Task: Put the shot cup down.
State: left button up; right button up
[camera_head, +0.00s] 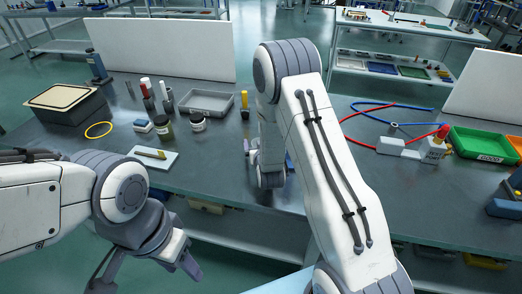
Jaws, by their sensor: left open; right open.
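I cannot pick out the shot cup; the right arm and gripper hide part of the bench. My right gripper (268,162) is low over the middle of the dark bench (215,165), pointing down, and is open. Its fingers are small and partly covered by my own arm, so I cannot tell whether anything stands between them. My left gripper (147,268) is open and empty in front of the bench's near edge, away from the objects on top.
A black box (66,102) stands far left. Red and blue tubing (390,124) and a green bin (482,144) lie right.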

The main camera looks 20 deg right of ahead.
jog(key=b+v, duration=0.1)
jog(key=v, duration=0.6)
jog(key=shift+s, duration=0.15)
jog(key=p+v, duration=0.1)
jog(key=p, duration=0.1)
jog(key=p+v, duration=0.1)
jog(key=p, duration=0.2)
jog(key=shift+s+r+p, duration=0.15)
jog(key=shift+r+p, duration=0.2)
jog(key=shift+s+a+p, duration=0.1)
jog(key=shift+s+p, duration=0.25)
jog(key=shift+p, duration=0.4)
jog(key=s+a+r+n+g+y, duration=0.2)
jog(key=s+a+r+g+y, duration=0.1)
jog(key=a, duration=0.5)
jog(key=s+a+r+n+g+y, duration=0.2)
jog(key=s+a+r+g, duration=0.15)
jog(key=a, duration=0.45)
jog(key=s+r+n+g, duration=0.3)
jog(key=s+r, duration=0.1)
jog(key=s, duration=0.7)
jog(key=s+r+n+g+h, duration=0.1)
jog(key=s+r+g, duration=0.3)
jog(key=s, duration=0.7)
jog(key=shift+d+n, duration=0.15)
jog(key=shift+n, duration=0.75)
jog(key=shift+s+r, duration=0.15)
